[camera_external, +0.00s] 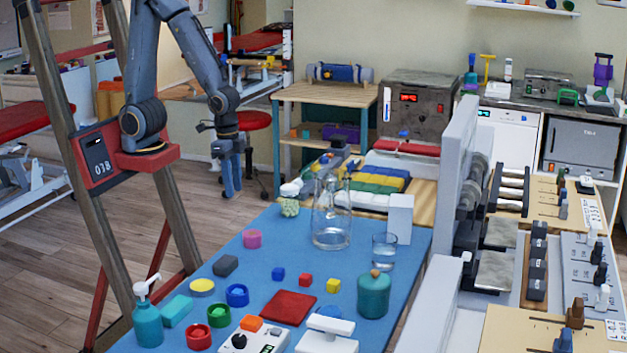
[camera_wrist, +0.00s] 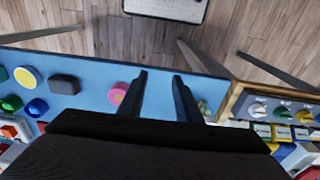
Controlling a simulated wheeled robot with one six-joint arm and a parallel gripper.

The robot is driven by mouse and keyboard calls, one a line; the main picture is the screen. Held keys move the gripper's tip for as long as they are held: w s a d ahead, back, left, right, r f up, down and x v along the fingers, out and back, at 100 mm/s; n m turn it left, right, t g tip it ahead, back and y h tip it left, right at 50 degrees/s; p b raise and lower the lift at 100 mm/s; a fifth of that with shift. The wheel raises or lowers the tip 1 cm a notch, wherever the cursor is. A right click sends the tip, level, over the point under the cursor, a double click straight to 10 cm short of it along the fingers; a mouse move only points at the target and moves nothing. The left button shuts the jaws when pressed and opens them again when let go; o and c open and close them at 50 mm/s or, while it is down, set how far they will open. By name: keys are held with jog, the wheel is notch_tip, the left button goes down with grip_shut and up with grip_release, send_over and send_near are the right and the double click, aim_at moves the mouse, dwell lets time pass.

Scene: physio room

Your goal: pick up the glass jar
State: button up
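A clear glass jar (camera_external: 331,226) with a narrow neck stands upright on the blue table (camera_external: 232,262), near its far end. A clear drinking glass (camera_external: 384,250) stands to its right, and a teal lidded jar (camera_external: 373,295) stands nearer the camera. My gripper (camera_external: 231,192) hangs pointing down by the table's far left edge, left of the clear jar and apart from it. In the wrist view my gripper (camera_wrist: 162,74) has its two fingers spread with nothing between them. I cannot make out the clear jar there.
A white box (camera_external: 400,219) stands behind the drinking glass. A soap bottle (camera_external: 147,316), small blocks and a red pad (camera_external: 289,307) occupy the near part.

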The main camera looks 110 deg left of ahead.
jog(key=shift+o, duration=0.4)
jog(key=o, duration=1)
jog(key=shift+o, duration=0.2)
jog(key=shift+r, duration=0.1)
